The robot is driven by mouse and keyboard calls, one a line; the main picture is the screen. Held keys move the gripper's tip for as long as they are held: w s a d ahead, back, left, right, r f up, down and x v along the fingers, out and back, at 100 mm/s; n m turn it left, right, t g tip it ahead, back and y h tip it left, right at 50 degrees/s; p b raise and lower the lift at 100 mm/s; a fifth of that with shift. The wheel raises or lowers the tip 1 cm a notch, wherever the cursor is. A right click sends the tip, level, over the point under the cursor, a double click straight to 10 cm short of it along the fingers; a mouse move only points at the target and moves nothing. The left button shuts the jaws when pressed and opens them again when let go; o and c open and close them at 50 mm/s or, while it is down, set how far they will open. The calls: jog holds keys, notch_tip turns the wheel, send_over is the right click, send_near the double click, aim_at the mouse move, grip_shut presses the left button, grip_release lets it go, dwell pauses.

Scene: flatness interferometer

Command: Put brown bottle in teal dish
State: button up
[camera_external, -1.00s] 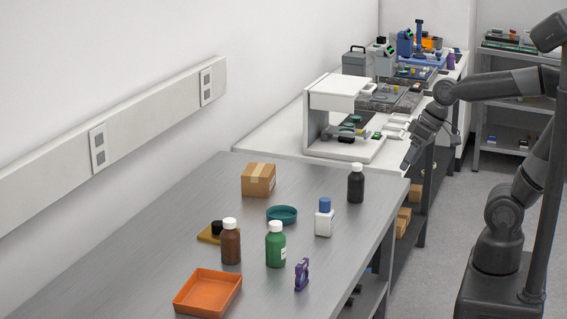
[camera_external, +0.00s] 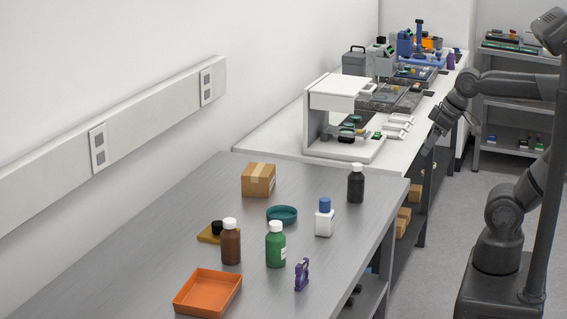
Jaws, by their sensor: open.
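The brown bottle (camera_external: 231,247) with a white cap stands upright on the grey metal table, left of a green bottle. The teal dish (camera_external: 282,215) is a shallow round dish, farther back and to the right of the brown bottle. No object shows in the dish. My gripper (camera_external: 428,149) is open and empty, pointing down past the table's far right corner, well away from both the bottle and the dish.
A green bottle (camera_external: 276,245), white bottle with blue cap (camera_external: 325,219), black bottle (camera_external: 355,184), purple item (camera_external: 302,274), orange tray (camera_external: 208,292), cardboard box (camera_external: 258,180) and yellowish block with black top (camera_external: 212,233) share the grey table (camera_external: 180,215). A white instrument (camera_external: 340,110) stands behind.

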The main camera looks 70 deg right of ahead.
jog(key=w+a+r+n+h, duration=0.2)
jog(key=w+a+n+h, duration=0.2)
jog(key=w+n, duration=0.65)
jog(key=w+a+r+n+h, duration=0.25)
jog(key=w+a+n, duration=0.2)
jog(key=w, duration=1.05)
jog(key=w+a+f+n+t+h, duration=0.1)
jog(key=w+a+f+n+t, duration=0.3)
jog(key=a, duration=0.7)
jog(key=w+a+r+n+t+h, duration=0.1)
jog(key=w+a+n+t, duration=0.15)
jog(key=a+n, duration=0.55)
jog(key=w+a+f+n+t+h, duration=0.1)
jog(key=w+a+f+n+t, duration=0.2)
jog(key=a, duration=1)
send_near(226, 221)
jog(key=w+d+f, duration=0.1)
jog(key=d+f, duration=0.1)
jog(key=shift+m, duration=0.4)
jog(key=x, duration=0.6)
jog(key=r+x, duration=0.1)
jog(key=x, duration=0.3)
jog(key=shift+a, duration=0.1)
grip_shut()
